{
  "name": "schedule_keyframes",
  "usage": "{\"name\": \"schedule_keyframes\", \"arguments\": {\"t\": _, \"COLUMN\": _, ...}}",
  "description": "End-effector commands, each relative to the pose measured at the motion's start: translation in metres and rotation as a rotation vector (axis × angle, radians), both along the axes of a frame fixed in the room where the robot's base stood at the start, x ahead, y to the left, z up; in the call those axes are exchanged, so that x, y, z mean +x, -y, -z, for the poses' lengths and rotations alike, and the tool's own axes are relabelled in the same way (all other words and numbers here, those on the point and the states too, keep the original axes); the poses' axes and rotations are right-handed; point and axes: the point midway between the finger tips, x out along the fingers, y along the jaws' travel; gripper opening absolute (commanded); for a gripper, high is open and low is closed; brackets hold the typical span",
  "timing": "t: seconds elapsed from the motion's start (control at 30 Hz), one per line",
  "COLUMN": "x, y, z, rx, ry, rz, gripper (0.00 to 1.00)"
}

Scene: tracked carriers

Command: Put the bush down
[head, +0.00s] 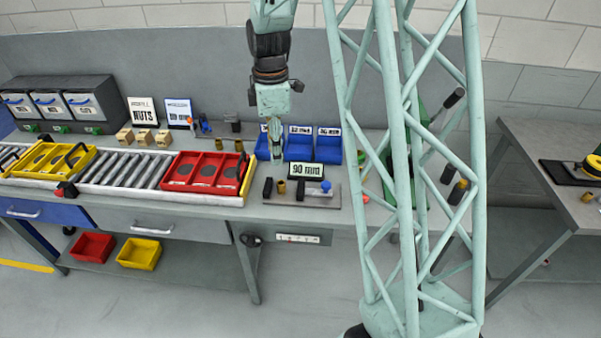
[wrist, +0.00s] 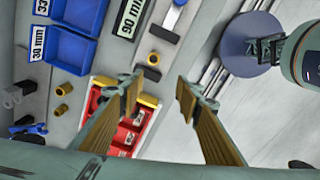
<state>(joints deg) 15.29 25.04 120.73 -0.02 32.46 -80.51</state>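A small brass bush (head: 282,187) stands on the grey plate in front of the 90 mm sign, between two black blocks. It also shows in the wrist view (wrist: 153,59), beyond my fingertips. My gripper (head: 277,154) hangs above the bench, by the blue bins. In the wrist view its two fingers (wrist: 158,92) are spread apart, with nothing seen between them. Two more brass bushes (wrist: 62,98) lie on the bench left of the fingers.
Blue bins (head: 299,147) and the 90 mm sign (head: 306,170) stand close to my gripper. A red carrier (head: 198,187) sits on the roller conveyor (head: 125,172) at left. A blue-knobbed part (head: 326,187) is on the plate's right side.

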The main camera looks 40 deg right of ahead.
Motion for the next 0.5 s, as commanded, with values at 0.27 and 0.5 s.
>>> {"name": "schedule_keyframes", "arguments": {"t": 0.27, "x": -0.022, "y": -0.023, "z": -0.052, "rx": -0.002, "ry": 0.034, "rz": 0.110, "gripper": 0.32}}
{"name": "schedule_keyframes", "arguments": {"t": 0.5, "x": -0.046, "y": -0.042, "z": -0.091, "rx": 0.000, "ry": 0.062, "rz": 0.208, "gripper": 0.32}}
